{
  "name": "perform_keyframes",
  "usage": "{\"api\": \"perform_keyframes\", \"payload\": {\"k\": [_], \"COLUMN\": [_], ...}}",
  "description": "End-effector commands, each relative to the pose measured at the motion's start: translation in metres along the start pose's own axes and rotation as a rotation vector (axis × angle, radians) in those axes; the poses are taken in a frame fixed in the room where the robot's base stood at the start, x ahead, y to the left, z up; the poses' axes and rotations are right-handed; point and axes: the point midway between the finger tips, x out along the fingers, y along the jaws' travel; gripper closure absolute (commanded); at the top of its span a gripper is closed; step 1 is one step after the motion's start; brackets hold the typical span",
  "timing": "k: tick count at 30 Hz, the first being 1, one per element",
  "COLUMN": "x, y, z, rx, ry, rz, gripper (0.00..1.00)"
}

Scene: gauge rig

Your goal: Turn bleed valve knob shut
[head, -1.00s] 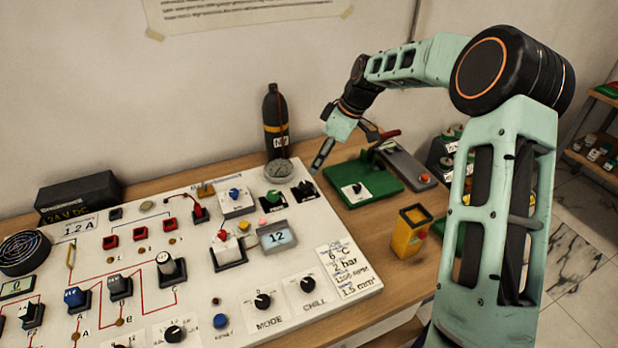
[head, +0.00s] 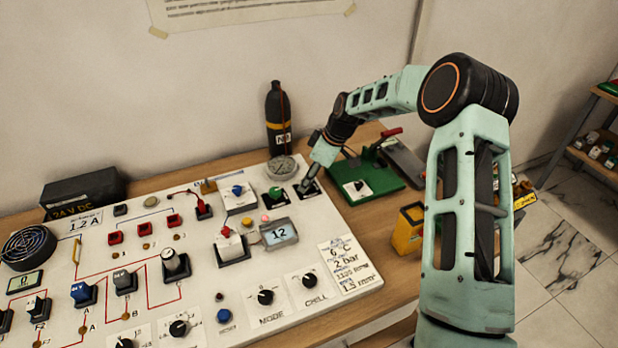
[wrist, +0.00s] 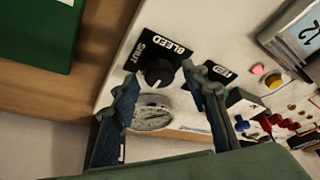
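The bleed valve knob (wrist: 158,73) is a round black knob on a black plate (wrist: 172,47) lettered BLEED and SHUT in the wrist view. A small pale mark shows near its lower rim; I cannot tell its exact setting. My gripper (wrist: 165,78) is open, with one finger on each side of the knob in that view. I cannot tell whether either finger touches it. In the head view my gripper (head: 309,186) is low over the panel's back right corner and hides most of the knob.
The white panel (head: 215,290) fills the bench's left part. A round gauge (head: 282,168) and a black bottle (head: 277,118) stand behind the knob. A second plate (wrist: 222,72) sits beside the bleed plate. A green board (head: 372,178) and a yellow box (head: 408,230) are to the right.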

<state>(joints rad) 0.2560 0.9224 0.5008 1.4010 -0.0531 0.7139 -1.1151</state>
Motion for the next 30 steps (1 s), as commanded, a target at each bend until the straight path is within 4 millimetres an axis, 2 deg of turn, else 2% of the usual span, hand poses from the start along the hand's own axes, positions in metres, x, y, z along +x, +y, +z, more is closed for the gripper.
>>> {"api": "perform_keyframes", "payload": {"k": [1,10,20,30], "x": [-0.0002,-0.0003,0.0012,0.004], "y": [0.0,0.0,-0.0004,-0.0021], "z": [0.0,-0.0001,0.0006,0.0013], "rx": [0.0,0.0,0.041,0.255], "ry": [0.0,0.0,-0.001,-0.002], "rz": [0.0,0.0,0.018,0.11], "gripper": [0.66,0.99,0.99,0.99]}}
